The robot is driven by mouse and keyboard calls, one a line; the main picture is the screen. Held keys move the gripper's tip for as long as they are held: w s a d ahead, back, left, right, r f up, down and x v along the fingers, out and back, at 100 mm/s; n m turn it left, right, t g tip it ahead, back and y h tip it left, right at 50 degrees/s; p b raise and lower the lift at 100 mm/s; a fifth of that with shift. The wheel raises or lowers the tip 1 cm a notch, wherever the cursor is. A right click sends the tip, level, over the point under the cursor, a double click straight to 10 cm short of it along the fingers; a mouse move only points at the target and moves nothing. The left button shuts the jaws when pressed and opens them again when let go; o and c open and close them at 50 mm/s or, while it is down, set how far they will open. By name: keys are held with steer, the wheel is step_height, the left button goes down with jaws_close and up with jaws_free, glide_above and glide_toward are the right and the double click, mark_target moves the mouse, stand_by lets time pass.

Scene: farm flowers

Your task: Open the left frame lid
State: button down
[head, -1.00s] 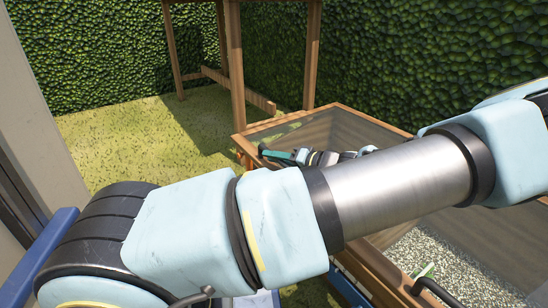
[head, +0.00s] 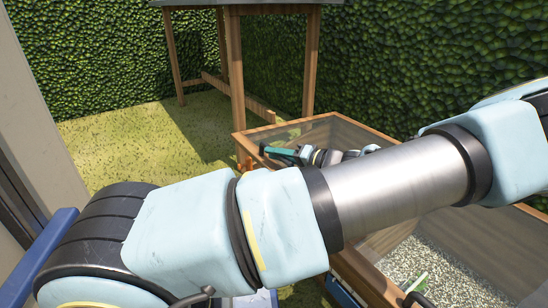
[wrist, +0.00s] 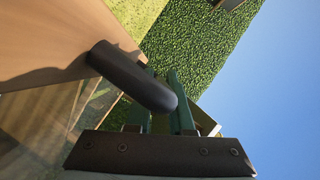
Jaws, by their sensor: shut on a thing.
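The left frame lid (head: 387,132) has a wooden border around a see-through panel, seen beyond my arm in the head view. My gripper (head: 285,152) is at its left side, with its green fingers by a dark handle. In the wrist view the black rounded handle (wrist: 135,80) stands out from the lid's wooden border (wrist: 60,40). The green fingers of my gripper (wrist: 163,105) are shut at the handle, which partly hides them. My arm hides much of the lid in the head view.
A wooden post structure (head: 236,70) stands behind the frame, with a tall hedge (head: 400,50) beyond. Grass (head: 130,140) is open at left. A gravel bed (head: 430,260) and a second dark handle (head: 415,299) show at lower right.

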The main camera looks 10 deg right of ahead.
steer(key=w+d+r+m+p, duration=0.2)
steer(key=d+r+p, duration=0.2)
steer(key=r, duration=0.5)
steer(key=w+d+r+m+t+y+p, duration=0.1)
steer(key=w+d+r+m+p, duration=0.1)
steer(key=d+r+p, duration=0.3)
steer(key=w+d+r+m+y+p, duration=0.1)
steer(key=d+r+p, duration=0.3)
steer(key=r+p, duration=0.4)
steer(key=shift+w+d+r+m, duration=0.25)
steer(key=shift+w+r+m, duration=0.35)
steer(key=shift+r, duration=1.95)
steer(key=c, duration=0.8)
jaws_free()
steer(key=v, duration=1)
steer(key=shift+s+d+f+p, duration=0.2)
steer(key=shift+d+f+p, duration=0.1)
steer(key=shift+p, duration=0.1)
steer(key=shift+r, duration=0.1)
